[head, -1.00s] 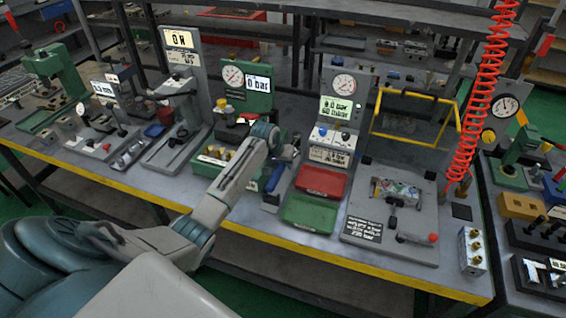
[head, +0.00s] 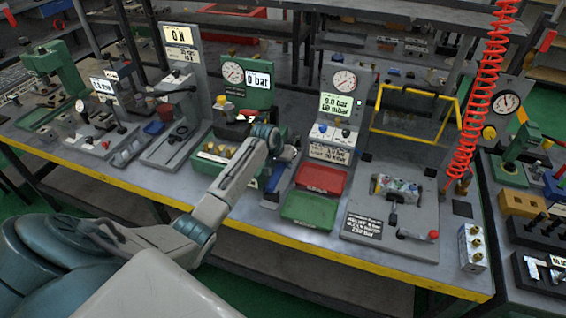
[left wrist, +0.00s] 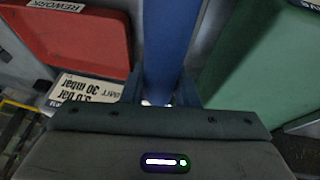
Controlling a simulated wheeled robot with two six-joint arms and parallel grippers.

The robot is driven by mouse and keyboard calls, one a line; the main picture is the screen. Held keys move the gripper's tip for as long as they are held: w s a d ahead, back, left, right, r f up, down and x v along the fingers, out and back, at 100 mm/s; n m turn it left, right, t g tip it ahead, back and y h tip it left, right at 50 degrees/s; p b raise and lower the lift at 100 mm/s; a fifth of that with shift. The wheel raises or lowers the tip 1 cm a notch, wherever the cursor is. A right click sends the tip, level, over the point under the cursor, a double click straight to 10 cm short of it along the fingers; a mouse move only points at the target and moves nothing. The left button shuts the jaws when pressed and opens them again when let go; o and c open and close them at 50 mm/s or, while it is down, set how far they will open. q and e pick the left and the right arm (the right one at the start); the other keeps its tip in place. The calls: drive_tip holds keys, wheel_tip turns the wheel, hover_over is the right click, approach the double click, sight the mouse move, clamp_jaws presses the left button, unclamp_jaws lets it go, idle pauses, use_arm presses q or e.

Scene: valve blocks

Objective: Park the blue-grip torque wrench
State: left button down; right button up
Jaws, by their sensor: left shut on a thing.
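The blue-grip torque wrench shows in the left wrist view as a long blue grip (left wrist: 170,45) running from the top edge down between my fingers. My left gripper (left wrist: 160,93) is shut on this grip. In the head view my left gripper (head: 287,156) is above the bench, left of the red tray, and a blue piece (head: 275,179) shows just below it. My forearm and wrist hide part of the area there. The wrench's far end cannot be made out. My right gripper is not in view.
A red tray (head: 321,178) and a green tray (head: 309,210) lie just right of the gripper. A gauge panel (head: 344,100) stands behind them. A grey fixture plate (head: 405,240) with a red-knobbed lever is further right. A red coiled hose (head: 480,110) hangs at the right.

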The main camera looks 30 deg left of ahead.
use_arm(q)
drive_tip(key=shift+f, duration=0.55)
drive_tip(key=shift+f+b, duration=0.3)
drive_tip(key=shift+b, duration=0.05)
drive_tip(key=shift+f, duration=0.25)
drive_tip(key=c, duration=1)
unclamp_jaws()
drive_tip(key=shift+c, duration=0.2)
drive_tip(key=shift+s+f, duration=0.1)
